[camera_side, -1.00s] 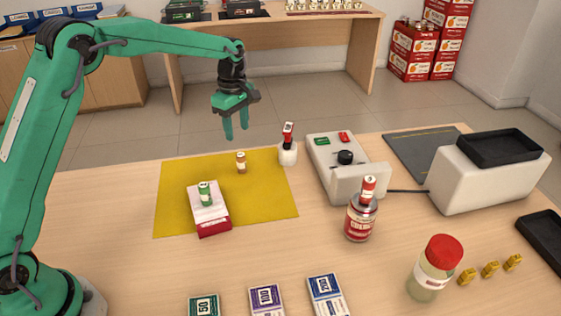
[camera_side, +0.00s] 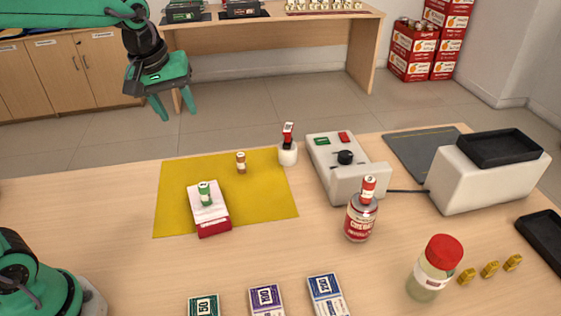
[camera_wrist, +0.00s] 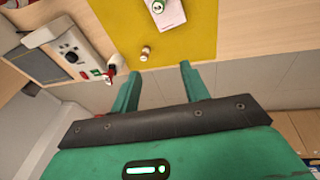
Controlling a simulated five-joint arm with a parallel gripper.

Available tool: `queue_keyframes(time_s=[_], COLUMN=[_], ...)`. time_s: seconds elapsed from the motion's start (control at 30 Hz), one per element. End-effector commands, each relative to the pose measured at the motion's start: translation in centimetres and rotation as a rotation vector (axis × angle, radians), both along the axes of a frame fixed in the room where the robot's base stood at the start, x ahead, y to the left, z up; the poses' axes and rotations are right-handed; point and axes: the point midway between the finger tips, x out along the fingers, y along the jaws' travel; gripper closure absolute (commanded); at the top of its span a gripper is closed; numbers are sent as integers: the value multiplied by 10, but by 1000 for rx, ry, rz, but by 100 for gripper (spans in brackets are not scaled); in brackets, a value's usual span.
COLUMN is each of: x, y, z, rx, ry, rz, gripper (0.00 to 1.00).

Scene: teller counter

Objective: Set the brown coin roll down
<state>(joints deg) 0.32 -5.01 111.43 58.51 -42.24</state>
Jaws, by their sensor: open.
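The brown coin roll (camera_side: 241,162) stands upright on the yellow mat (camera_side: 265,195), near the mat's far edge. It also shows in the wrist view (camera_wrist: 145,53). My gripper (camera_side: 176,106) is open and empty, raised well above and to the left of the roll in the side view. Its two fingers (camera_wrist: 158,88) show apart in the wrist view with nothing between them. A green coin roll (camera_side: 205,194) stands on a white and red block (camera_side: 214,222) on the same mat.
A white holder with a red-topped item (camera_side: 288,152) stands by the mat's far right corner. A grey control box (camera_side: 345,165), a can with a red roll on top (camera_side: 361,217) and a red-lidded jar (camera_side: 434,268) stand to the right. Banknote bundles (camera_side: 266,300) lie in front.

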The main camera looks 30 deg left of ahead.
Motion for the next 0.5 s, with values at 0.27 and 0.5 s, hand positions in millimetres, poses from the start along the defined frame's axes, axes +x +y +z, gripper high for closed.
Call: queue_keyframes(time_s=[0.27,0.5], x=[-64,-114], y=[1,2], z=[9,2], rx=[78,162], ry=[-85,-153], rz=[-246,-452], gripper=[55,55])
